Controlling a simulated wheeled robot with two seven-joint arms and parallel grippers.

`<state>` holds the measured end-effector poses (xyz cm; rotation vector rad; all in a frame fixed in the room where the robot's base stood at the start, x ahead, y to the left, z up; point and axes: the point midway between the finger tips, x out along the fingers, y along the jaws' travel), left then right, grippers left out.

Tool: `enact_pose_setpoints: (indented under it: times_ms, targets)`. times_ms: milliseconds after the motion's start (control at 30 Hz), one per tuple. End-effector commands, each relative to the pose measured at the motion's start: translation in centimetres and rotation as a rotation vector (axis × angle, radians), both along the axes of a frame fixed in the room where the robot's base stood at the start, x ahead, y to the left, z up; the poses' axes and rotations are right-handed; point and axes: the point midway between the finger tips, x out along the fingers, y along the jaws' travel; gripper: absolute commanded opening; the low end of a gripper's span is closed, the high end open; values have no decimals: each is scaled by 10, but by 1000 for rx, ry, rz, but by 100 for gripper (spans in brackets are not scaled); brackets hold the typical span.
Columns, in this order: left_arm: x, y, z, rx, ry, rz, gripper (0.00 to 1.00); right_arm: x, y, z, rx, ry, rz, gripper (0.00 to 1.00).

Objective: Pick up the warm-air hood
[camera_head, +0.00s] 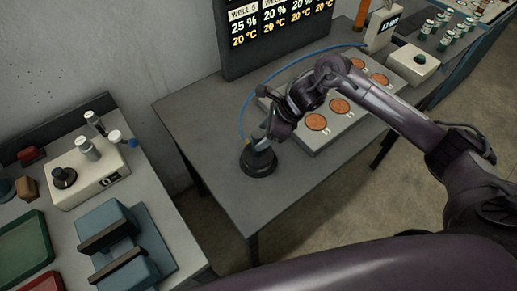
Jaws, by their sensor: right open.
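The warm-air hood (258,164) looks like a dark, round, squat body standing on the grey table near its left front edge. A blue hose (244,118) rises beside it and arcs right toward a white box with a lit display. My right gripper (260,143) points down at the hood's top, with its fingers at or just above it. It is open, and I cannot tell whether it touches the hood. The gripper and wrist hide part of the hood's top. My left gripper is not in view.
A grey plate (338,128) with several orange discs lies right of the hood, under my right arm. A dark display board (278,35) stands behind. The lower-left bench holds a white device (92,178), a teal device (128,250) and trays. The grey table's left part is clear.

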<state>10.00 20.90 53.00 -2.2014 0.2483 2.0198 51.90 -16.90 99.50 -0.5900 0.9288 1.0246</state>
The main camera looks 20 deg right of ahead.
Motion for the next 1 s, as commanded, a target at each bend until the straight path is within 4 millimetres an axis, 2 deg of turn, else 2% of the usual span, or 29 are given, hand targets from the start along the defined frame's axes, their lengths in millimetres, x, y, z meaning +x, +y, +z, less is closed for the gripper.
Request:
enact_pose_setpoints:
  times_ms: [33, 200, 300, 433, 867, 1000]
  targets:
    - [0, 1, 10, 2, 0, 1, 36, 1, 6, -2, 4, 5, 1, 59]
    - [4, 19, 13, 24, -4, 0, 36, 5, 12, -19, 1, 0, 0, 59]
    - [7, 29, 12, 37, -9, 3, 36, 6, 12, -21, 0, -2, 0, 59]
    - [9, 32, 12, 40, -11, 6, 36, 6, 12, -21, 0, -2, 0, 59]
    - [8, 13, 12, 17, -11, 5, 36, 6, 12, -20, 1, -2, 0, 2]
    - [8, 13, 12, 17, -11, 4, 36, 6, 12, -20, 1, -2, 0, 0]
